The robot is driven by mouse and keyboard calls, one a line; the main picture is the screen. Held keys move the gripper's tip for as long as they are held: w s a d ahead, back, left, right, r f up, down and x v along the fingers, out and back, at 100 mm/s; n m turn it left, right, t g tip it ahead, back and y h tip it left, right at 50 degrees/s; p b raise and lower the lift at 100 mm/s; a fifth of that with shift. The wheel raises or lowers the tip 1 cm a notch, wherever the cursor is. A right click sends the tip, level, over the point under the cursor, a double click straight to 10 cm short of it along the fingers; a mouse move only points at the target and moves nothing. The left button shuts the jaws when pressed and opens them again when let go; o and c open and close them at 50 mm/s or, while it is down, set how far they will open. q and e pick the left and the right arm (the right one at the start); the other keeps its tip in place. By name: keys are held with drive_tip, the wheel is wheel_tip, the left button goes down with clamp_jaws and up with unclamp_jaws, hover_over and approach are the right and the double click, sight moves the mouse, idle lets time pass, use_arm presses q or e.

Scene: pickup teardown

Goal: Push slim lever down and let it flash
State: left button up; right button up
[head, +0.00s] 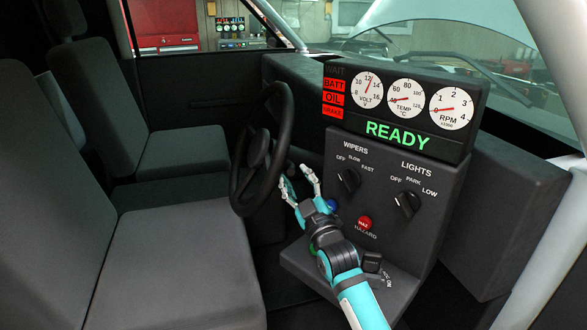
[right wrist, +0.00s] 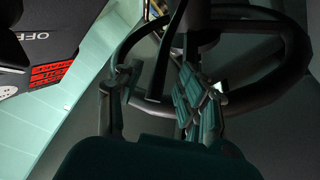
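My right gripper (head: 299,180) is open beside the right side of the steering wheel (head: 262,150), in front of the dark dash panel. In the right wrist view its two fingers (right wrist: 152,88) stand apart, with the wheel rim beyond them. A slim dark lever (right wrist: 165,62) appears to run down between the fingers; I cannot tell whether either finger touches it. In the head view, a small dark tip (head: 291,168) shows between the fingers, possibly the lever's end. No flashing arrow is visible. My left gripper is out of view.
The console holds a wipers knob (head: 348,181), a lights knob (head: 407,204) and a red hazard button (head: 364,223). A blue knob (head: 332,205) sits close to my right gripper. The display (head: 397,135) reads READY. Seats (head: 170,250) fill the left.

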drive_tip(key=shift+x, duration=1.1)
drive_tip(key=shift+w, duration=0.2)
clamp_jaws()
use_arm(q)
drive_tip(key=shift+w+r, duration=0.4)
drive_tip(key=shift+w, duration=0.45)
